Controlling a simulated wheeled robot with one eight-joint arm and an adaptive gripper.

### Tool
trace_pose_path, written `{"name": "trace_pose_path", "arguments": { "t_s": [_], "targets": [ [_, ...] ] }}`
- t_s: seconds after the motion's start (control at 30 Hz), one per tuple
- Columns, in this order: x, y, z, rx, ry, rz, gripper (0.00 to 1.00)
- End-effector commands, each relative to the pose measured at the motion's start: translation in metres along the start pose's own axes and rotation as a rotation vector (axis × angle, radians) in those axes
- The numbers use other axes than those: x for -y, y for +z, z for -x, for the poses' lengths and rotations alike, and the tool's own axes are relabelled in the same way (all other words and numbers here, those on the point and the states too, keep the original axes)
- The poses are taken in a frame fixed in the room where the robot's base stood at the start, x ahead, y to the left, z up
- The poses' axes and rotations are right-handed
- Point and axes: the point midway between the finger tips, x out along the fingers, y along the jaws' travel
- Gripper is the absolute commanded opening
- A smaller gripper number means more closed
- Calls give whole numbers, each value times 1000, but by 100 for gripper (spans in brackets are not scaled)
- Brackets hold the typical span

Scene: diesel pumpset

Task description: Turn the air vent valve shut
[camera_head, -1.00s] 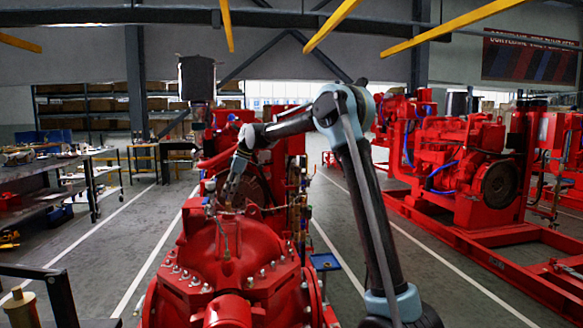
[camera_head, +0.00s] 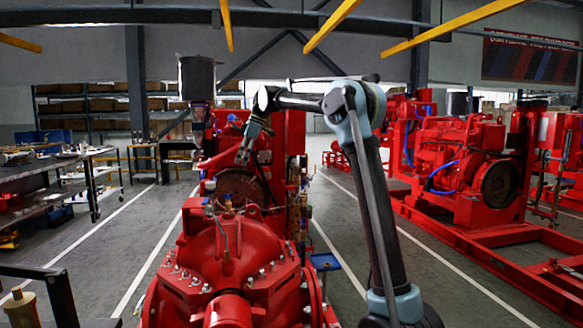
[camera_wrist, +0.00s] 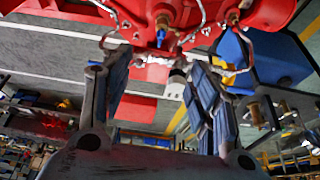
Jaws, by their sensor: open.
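My gripper (camera_head: 246,152) hangs above the far part of the red pump (camera_head: 235,255) in the head view, pointing down. In the wrist view its two fingers are apart and the gap between them (camera_wrist: 157,68) is empty. Ahead of the fingertips, a small brass fitting with a blue part (camera_wrist: 161,36) sits at the edge of the red pump body, with clear space between. It may be the air vent valve, but I cannot tell its handle position. In the head view small fittings on the pump top (camera_head: 228,204) are too small to make out.
A cluster of brass fittings and pipes (camera_head: 303,205) stands right of the pump. Thin pale tubes (camera_wrist: 240,45) cross ahead of the fingers in the wrist view. A workbench (camera_head: 45,175) is at left and another red pumpset (camera_head: 470,170) at right, with grey floor between.

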Motion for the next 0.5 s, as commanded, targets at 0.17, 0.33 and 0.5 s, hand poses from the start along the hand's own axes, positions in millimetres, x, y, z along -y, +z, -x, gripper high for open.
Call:
{"name": "trace_pose_path", "arguments": {
  "t_s": [0.17, 0.33, 0.5],
  "targets": [
    [0, 0, 30, 0, 1, 0, 55],
    [14, 23, 38, 13, 16, -67, 55],
    [28, 45, 45, 25, 31, -132, 55]
  ]
}}
